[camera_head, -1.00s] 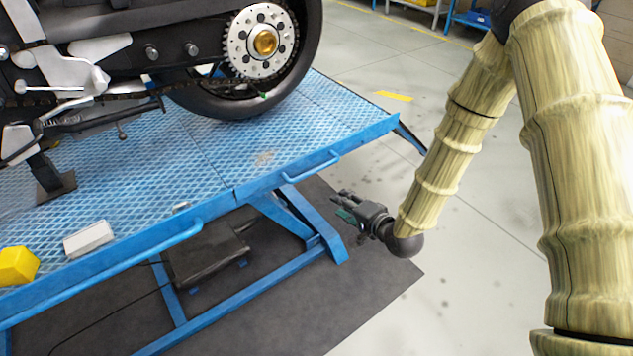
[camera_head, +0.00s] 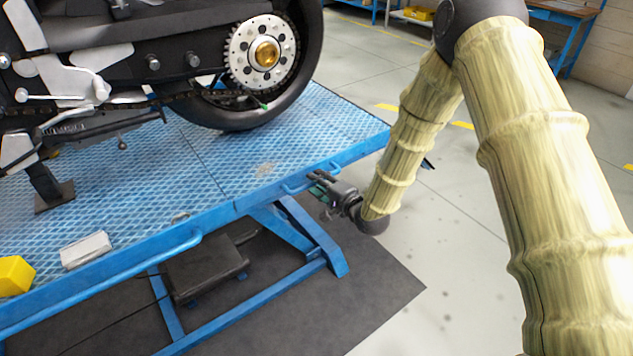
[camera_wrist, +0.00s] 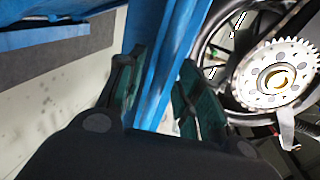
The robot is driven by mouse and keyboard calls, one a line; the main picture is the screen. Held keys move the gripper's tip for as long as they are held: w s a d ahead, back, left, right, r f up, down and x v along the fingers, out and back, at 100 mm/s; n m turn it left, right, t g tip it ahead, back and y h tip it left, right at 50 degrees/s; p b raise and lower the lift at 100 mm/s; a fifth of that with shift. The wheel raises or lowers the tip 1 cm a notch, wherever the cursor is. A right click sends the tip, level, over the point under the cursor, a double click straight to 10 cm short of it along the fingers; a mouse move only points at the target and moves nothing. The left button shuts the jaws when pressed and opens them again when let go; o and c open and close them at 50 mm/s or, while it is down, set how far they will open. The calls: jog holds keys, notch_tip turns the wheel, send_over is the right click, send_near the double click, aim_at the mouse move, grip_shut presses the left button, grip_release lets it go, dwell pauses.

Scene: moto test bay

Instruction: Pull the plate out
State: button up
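The plate (camera_head: 325,125) is the blue checkered end section of the lift table, under the motorcycle's rear wheel. A blue bar handle (camera_head: 296,189) runs along its front edge, partly hidden by my gripper. My gripper (camera_head: 317,184) is at this handle, at the plate's front edge. In the wrist view, the green-padded fingers of my gripper (camera_wrist: 160,92) stand apart, with blue bars (camera_wrist: 172,60) passing between them. I cannot tell whether either finger touches the bar. The dark gripper body hides the lower middle of the wrist view.
The motorcycle's rear wheel (camera_head: 290,100) stands over the plate. A white box (camera_head: 86,250) and a yellow block (camera_head: 14,275) lie at the table's left front. Blue lift legs (camera_head: 315,235) and a black box (camera_head: 205,265) are underneath. The floor at right is open.

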jog(key=shift+w+a+f, duration=0.1)
jog(key=shift+w+a, duration=0.25)
jog(key=shift+w, duration=0.15)
jog(key=shift+c, duration=0.3)
grip_shut()
jog(key=shift+s, duration=0.15)
